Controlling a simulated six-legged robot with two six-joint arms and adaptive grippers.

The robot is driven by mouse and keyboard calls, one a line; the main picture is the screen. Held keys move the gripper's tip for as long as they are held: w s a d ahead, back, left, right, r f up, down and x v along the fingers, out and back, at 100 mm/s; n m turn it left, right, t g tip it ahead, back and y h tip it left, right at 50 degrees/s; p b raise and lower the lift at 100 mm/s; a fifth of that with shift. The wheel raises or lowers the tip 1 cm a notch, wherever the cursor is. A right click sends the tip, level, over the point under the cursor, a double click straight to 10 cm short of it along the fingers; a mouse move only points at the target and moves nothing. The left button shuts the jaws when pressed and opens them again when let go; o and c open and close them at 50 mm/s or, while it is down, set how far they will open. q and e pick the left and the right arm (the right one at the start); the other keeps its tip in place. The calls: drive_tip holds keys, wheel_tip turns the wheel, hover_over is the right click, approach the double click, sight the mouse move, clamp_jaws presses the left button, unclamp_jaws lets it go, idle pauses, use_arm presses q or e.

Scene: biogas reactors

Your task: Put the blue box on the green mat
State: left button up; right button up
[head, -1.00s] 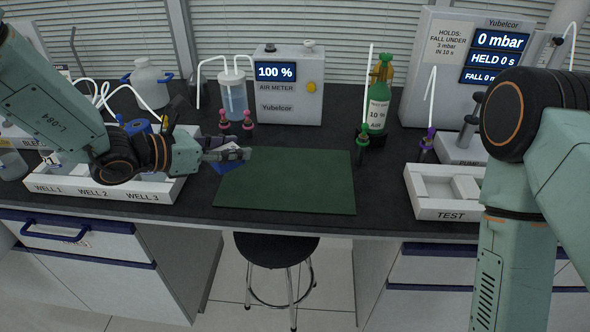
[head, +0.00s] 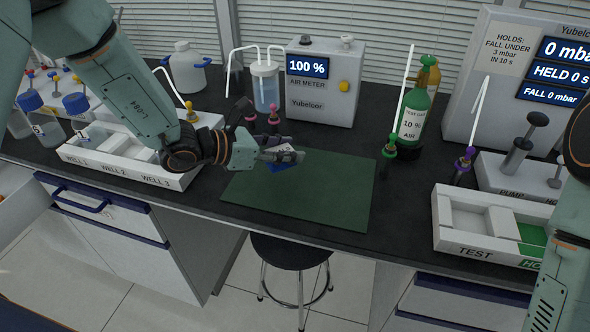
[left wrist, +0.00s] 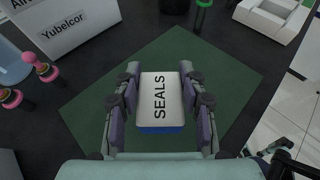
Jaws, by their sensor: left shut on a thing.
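The blue box (left wrist: 160,129) has a white top marked SEALS and sits between the fingers of my left gripper (left wrist: 164,104), which is shut on it. In the head view, my left gripper (head: 290,157) and the blue box (head: 279,167) are over the upper left part of the green mat (head: 325,200). The mat lies flat on the dark bench top. I cannot tell whether the box touches the mat. The fingers hide part of the box in the head view. My right gripper is not in view; only my right arm shows at the right edge.
A white WELL tray (head: 120,168) stands left of the mat, and a white TEST tray (head: 478,243) stands to the right. The air meter (head: 322,85) and a green gas bottle (head: 413,118) stand behind. Pink-topped connectors (head: 274,118) are close behind my left gripper.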

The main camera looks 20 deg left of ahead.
sight(283, 181)
use_arm(q)
drive_tip(key=shift+w+a+f, duration=0.1)
drive_tip(key=shift+a+f, duration=0.15)
drive_tip(key=shift+f, duration=0.3)
drive_tip(key=shift+w+a+f, duration=0.1)
drive_tip(key=shift+a+f, duration=0.15)
drive_tip(key=shift+f, duration=0.3)
drive_tip(key=shift+s+a+f, duration=0.15)
drive_tip(key=shift+f, duration=0.1)
drive_tip(key=f, duration=0.1)
drive_tip(key=d+f, duration=0.1)
drive_tip(key=shift+s+f, duration=0.2)
drive_tip(key=shift+f, duration=0.15)
drive_tip(key=shift+w+f, duration=0.15)
drive_tip(key=shift+w+a+f, duration=0.1)
drive_tip(key=shift+w+a, duration=0.05)
drive_tip(key=shift+a, duration=0.15)
drive_tip(key=shift+s+b, duration=0.25)
drive_tip(key=shift+b, duration=0.25)
drive_tip(key=o, duration=0.9)
drive_tip(key=shift+d, duration=0.2)
drive_tip(key=shift+o, duration=1.3)
drive_tip(key=shift+w+a+f, duration=0.15)
drive_tip(key=shift+w, duration=0.05)
drive_tip(key=shift+s, duration=0.1)
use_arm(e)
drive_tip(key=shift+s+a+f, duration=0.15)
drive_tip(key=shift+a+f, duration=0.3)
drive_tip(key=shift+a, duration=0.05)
